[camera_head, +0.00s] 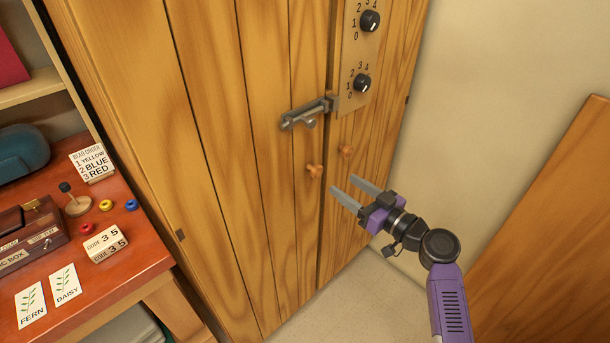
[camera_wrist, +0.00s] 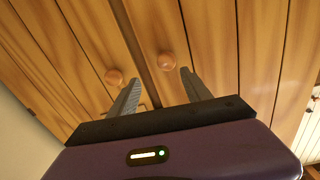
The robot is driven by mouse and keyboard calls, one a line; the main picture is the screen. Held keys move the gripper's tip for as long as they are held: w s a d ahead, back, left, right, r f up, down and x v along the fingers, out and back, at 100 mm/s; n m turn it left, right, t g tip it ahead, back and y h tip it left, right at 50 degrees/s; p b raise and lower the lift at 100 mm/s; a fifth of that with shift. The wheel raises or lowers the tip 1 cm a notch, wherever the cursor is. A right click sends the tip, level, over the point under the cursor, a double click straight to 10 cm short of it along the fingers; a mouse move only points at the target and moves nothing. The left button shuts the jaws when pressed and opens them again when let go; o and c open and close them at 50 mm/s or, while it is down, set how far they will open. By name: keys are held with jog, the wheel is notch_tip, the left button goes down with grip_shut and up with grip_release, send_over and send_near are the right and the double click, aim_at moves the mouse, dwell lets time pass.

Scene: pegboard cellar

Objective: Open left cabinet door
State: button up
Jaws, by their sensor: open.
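The wooden cabinet's left door (camera_head: 220,130) is shut, level with the right door (camera_head: 375,120). The left door's round wooden knob (camera_head: 315,171) is near the seam; the right door's knob (camera_head: 345,151) is beside it. A grey metal latch (camera_head: 308,114) lies across the seam above the knobs. My gripper (camera_head: 342,183) is open and empty, right of and slightly below the left knob in the head view. In the wrist view, which looks turned over, the left door's knob (camera_wrist: 166,61) appears between the fingers (camera_wrist: 159,76); the right door's knob (camera_wrist: 114,77) is outside them. Contact is not visible.
A panel with two black dials (camera_head: 362,83) is on the right door. A red-brown desk (camera_head: 140,265) with cards, coloured rings and a box stands left. A wooden board (camera_head: 555,230) leans against the right wall. Some pale floor (camera_head: 325,300) is clear before the cabinet.

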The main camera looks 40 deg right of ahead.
aim_at(319, 172)
jog(key=shift+n+y, duration=0.3)
jog(key=shift+n, duration=0.4)
jog(key=w, duration=0.2)
jog(key=w+a+p, duration=0.1)
jog(key=w, duration=0.2)
jog(key=w+p, duration=0.1)
jog(key=w, duration=0.1)
jog(key=shift+w+a, duration=0.15)
jog(key=shift+w, duration=0.25)
grip_shut()
dwell(0.5)
